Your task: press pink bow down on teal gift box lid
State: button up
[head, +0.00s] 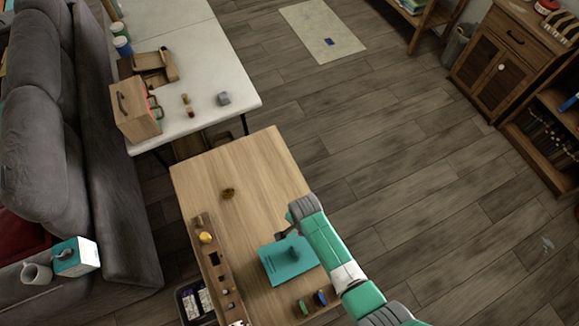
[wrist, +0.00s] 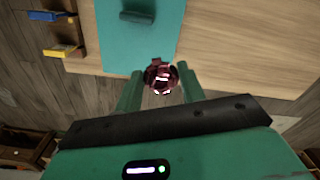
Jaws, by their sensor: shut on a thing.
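A flat teal square (head: 275,272) lies on the wooden table in the head view, with a dark teal rounded piece (wrist: 137,12) on top of it. It also fills the upper middle of the wrist view (wrist: 110,45). I cannot tell whether it is the gift box lid. My gripper (wrist: 161,80) is shut on the dark pink bow (wrist: 160,72), held between the two green fingertips. In the wrist view the bow appears at the teal square's near edge; its height above it is unclear. The bow cannot be made out in the head view.
The wooden table (head: 200,170) is clear at its far end except for a small brown object (head: 229,193). A wooden organizer (head: 208,255) lines its left side. Small green and blue items (head: 312,302) lie near the front. A white table (head: 210,65) stands behind.

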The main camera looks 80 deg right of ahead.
jog(key=s+a+r+p, duration=0.1)
jog(key=s+a+p, duration=0.1)
jog(key=s+a, duration=0.15)
jog(key=f+b, duration=0.7)
jog(key=f, duration=0.1)
jog(key=shift+d+b, duration=0.3)
jog(key=shift+w+f+b, duration=0.1)
jog(key=shift+f+b, duration=0.3)
jog(key=shift+f, duration=0.1)
dwell(0.7)
jog(key=o, duration=0.8)
jog(key=shift+o, duration=0.2)
